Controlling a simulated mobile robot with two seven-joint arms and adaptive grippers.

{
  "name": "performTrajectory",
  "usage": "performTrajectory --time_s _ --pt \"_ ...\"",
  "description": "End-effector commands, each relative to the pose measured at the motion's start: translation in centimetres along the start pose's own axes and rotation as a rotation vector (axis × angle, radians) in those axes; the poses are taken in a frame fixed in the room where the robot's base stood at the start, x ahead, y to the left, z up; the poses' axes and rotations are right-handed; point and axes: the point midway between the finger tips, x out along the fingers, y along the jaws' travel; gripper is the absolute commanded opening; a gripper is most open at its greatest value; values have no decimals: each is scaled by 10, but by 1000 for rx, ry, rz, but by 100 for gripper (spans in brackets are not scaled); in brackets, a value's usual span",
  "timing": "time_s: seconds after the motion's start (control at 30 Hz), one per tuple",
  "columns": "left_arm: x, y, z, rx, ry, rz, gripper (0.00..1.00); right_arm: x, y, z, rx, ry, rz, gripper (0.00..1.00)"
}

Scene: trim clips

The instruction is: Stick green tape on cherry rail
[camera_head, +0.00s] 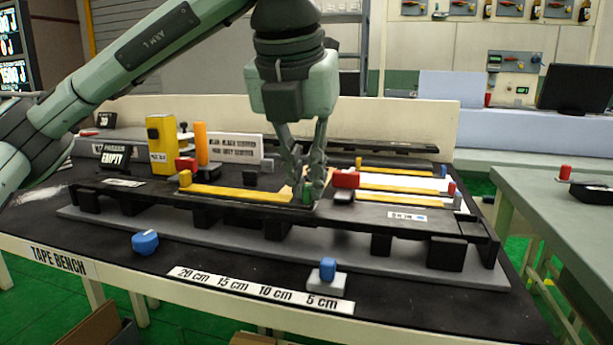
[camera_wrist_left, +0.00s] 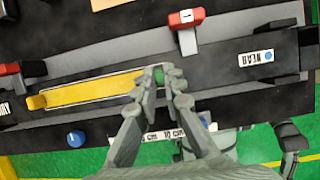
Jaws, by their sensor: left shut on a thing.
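My left gripper (camera_head: 308,192) is low over the bench, its fingers shut on a small green tab (camera_head: 307,196). The tab also shows between the fingertips in the left wrist view (camera_wrist_left: 159,76). A long yellow strip (camera_head: 240,194) lies flat along a dark recess in the black rack, running left from the tab to a yellow end block (camera_head: 185,178). It also shows in the left wrist view (camera_wrist_left: 95,92). I cannot tell which rail is cherry, and the strip's contact with the surface below is unclear. My right gripper is not in view.
A red-topped block (camera_head: 345,180) stands just right of the fingers, and another (camera_head: 186,164) stands behind the strip's left end. More yellow strips (camera_head: 395,188) lie on a white sheet at right. A blue knob (camera_head: 145,243) sits on the bench's front.

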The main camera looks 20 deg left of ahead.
Motion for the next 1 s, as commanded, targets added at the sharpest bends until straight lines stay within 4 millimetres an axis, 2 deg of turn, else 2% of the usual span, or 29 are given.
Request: performTrajectory --time_s 0.8,0.83,1.0 --pt "0 0 0 0 0 0 0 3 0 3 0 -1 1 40" --pt "0 0 0 0 0 0 13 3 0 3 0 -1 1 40" --pt "0 0 0 0 0 0 33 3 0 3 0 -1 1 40"
